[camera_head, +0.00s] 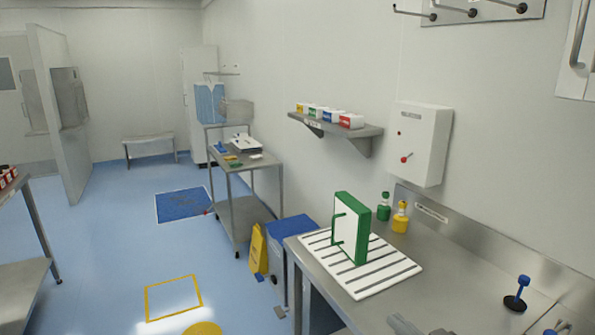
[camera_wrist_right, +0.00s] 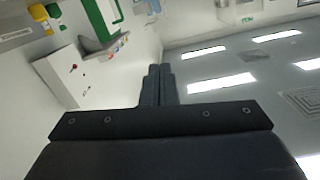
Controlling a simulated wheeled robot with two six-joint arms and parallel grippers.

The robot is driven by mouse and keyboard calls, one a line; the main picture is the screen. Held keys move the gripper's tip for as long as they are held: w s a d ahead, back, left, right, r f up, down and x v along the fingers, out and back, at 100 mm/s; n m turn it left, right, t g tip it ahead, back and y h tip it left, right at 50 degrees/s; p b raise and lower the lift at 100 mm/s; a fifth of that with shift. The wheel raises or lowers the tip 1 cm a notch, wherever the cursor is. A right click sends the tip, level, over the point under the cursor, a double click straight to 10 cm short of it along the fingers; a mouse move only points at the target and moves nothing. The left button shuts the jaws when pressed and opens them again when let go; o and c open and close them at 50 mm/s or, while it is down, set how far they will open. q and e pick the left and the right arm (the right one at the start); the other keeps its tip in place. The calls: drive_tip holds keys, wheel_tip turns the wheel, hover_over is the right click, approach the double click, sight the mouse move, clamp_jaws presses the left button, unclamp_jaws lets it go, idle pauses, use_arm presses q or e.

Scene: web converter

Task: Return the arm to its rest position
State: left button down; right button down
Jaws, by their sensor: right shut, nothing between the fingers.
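That view is turned over, with ceiling lights on the right. The rest of my right arm is outside the head view. My left gripper is not in view.
A steel counter (camera_head: 345,311) holds a white slatted rack (camera_head: 383,281) with a green-and-white panel (camera_head: 361,236). Green (camera_head: 384,211) and yellow bottles (camera_head: 401,222) stand behind. A blue-handled stamp (camera_head: 519,294) stands right. A white switch box (camera_head: 420,143) is on the wall.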

drive_tip(key=s+d+f+m+g+h, duration=0.1)
drive_tip(key=s+d+f+g+h, duration=0.2)
drive_tip(key=s+f, duration=0.4)
drive_tip(key=s+d+f+g+h, duration=0.2)
drive_tip(key=s+d+f+g, duration=0.15)
drive_tip(key=f, duration=0.45)
drive_tip(key=s+d+f+m+g+h, duration=0.1)
drive_tip(key=s+d+f+g+h, duration=0.2)
drive_tip(key=s, duration=0.5)
drive_tip(key=s+d+f+m+g+h, duration=0.1)
drive_tip(key=s+d+f+g, duration=0.3)
drive_tip(key=s, duration=0.5)
wheel_tip(320, 180, down, 27)
drive_tip(key=s+a+f+g+y, duration=0.1)
drive_tip(key=s+f, duration=1.3)
drive_tip(key=shift+s+a, duration=0.15)
drive_tip(key=shift+s, duration=0.2)
drive_tip(key=shift+s, duration=0.1)
